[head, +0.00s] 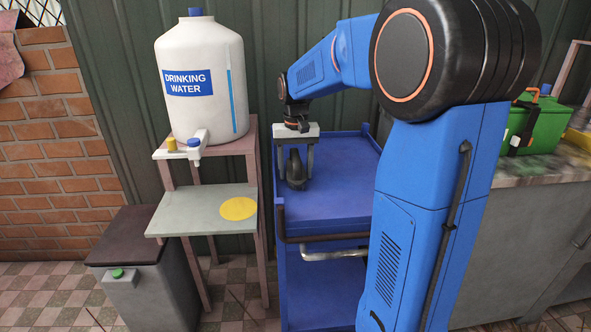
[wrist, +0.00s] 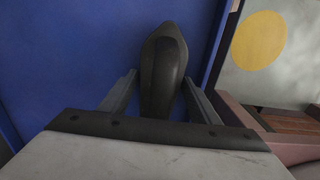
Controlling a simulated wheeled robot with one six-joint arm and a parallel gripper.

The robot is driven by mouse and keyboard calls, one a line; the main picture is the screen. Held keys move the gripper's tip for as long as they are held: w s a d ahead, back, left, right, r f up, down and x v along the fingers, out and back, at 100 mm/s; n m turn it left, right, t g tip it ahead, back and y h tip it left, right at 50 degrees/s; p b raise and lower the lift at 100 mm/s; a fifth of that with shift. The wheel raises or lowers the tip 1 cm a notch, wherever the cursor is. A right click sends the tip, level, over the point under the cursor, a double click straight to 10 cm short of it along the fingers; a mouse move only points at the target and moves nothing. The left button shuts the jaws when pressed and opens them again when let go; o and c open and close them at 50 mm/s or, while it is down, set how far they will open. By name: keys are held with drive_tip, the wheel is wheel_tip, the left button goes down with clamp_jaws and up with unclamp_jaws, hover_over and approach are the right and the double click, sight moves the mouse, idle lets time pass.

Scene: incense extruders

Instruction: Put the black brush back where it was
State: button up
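The black brush (head: 296,172) is a dark, rounded, elongated thing, narrow at its upper part in the head view. It is over the left part of the top of the blue cart. My gripper (head: 295,168) points down, with one finger on each side of the brush. In the wrist view, the brush (wrist: 162,70) lies between the two fingertips of my gripper (wrist: 160,78), which come very close to its sides. I cannot tell whether they press on it, or whether the brush touches the cart top.
The blue cart (head: 335,205) has a bare top right of the brush. Left of it stands a stand with a grey shelf (head: 190,212) bearing a flat yellow disc (head: 238,208) and a drinking water jug (head: 205,85) above. A grey bin (head: 150,285) stands lower left. A green box (head: 535,125) sits on the right counter.

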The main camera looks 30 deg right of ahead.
drive_tip(key=shift+o, duration=0.3)
wheel_tip(320, 180, up, 12)
drive_tip(key=shift+f, duration=0.1)
drive_tip(key=shift+r, duration=0.25)
drive_tip(key=shift+s+a, duration=0.1)
drive_tip(key=shift+s, duration=0.1)
drive_tip(key=s+a+f+n+t, duration=0.1)
drive_tip(key=s+a+f, duration=0.2)
drive_tip(key=s, duration=0.6)
drive_tip(key=s+a+f+n+t, duration=0.2)
drive_tip(key=s+f, duration=0.4)
drive_tip(key=s, duration=0.4)
drive_tip(key=s+a+f+n+t, duration=0.1)
drive_tip(key=s+a+f, duration=0.3)
drive_tip(key=s, duration=0.6)
drive_tip(key=shift+s+f+n+t, duration=0.2)
drive_tip(key=shift+f+n+t, duration=0.1)
drive_tip(key=shift+f+t, duration=0.1)
